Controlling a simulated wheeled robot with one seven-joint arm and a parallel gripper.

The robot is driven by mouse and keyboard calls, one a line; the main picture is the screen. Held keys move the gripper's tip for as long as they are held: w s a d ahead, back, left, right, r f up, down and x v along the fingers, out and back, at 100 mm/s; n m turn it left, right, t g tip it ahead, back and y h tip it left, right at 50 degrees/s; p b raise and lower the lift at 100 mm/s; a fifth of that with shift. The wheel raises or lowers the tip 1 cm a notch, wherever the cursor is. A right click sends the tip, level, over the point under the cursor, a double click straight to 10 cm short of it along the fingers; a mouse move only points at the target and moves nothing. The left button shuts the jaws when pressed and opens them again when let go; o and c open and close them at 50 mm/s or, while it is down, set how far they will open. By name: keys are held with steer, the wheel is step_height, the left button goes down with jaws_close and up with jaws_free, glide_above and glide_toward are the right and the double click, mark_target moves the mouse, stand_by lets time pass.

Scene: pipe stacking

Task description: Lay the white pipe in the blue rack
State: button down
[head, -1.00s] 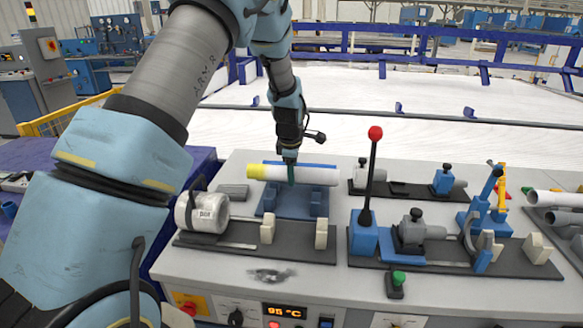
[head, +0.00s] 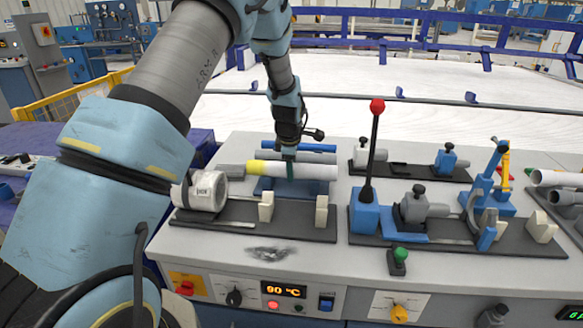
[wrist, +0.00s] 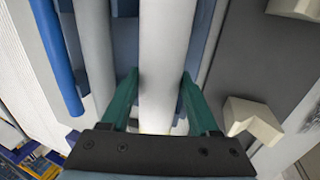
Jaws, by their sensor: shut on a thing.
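The white pipe (head: 310,172), with a yellow left end, lies level across the blue rack (head: 264,189) in the head view. My gripper (head: 290,168) points down and is shut on the pipe near its middle. In the wrist view the white pipe (wrist: 166,45) runs between the teal fingers of my gripper (wrist: 160,90), and part of the rack (wrist: 124,50) shows beside it. The pipe is low over the rack and hides much of it. I cannot tell whether the pipe touches the rack.
A white roll (head: 208,190) on a dark fixture stands at the front left. A red-knobbed lever (head: 371,150) and a clamp machine (head: 412,208) stand to the right.

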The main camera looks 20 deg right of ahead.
steer(key=shift+c, duration=0.2)
jaws_free()
steer(key=b+v, duration=0.3)
steer(key=v, duration=0.8)
steer(key=s+a+m, duration=0.2)
steer(key=a+m, duration=0.1)
steer(key=a, duration=0.7)
steer(key=s+a+m, duration=0.2)
steer(key=a+m, duration=0.1)
steer(key=a, duration=0.7)
steer(key=s+a+m+g+y, duration=0.1)
steer(key=s+a+m, duration=0.6)
steer(key=s+a, duration=0.5)
steer(key=shift+s+a, duration=0.25)
steer(key=shift+a, duration=0.55)
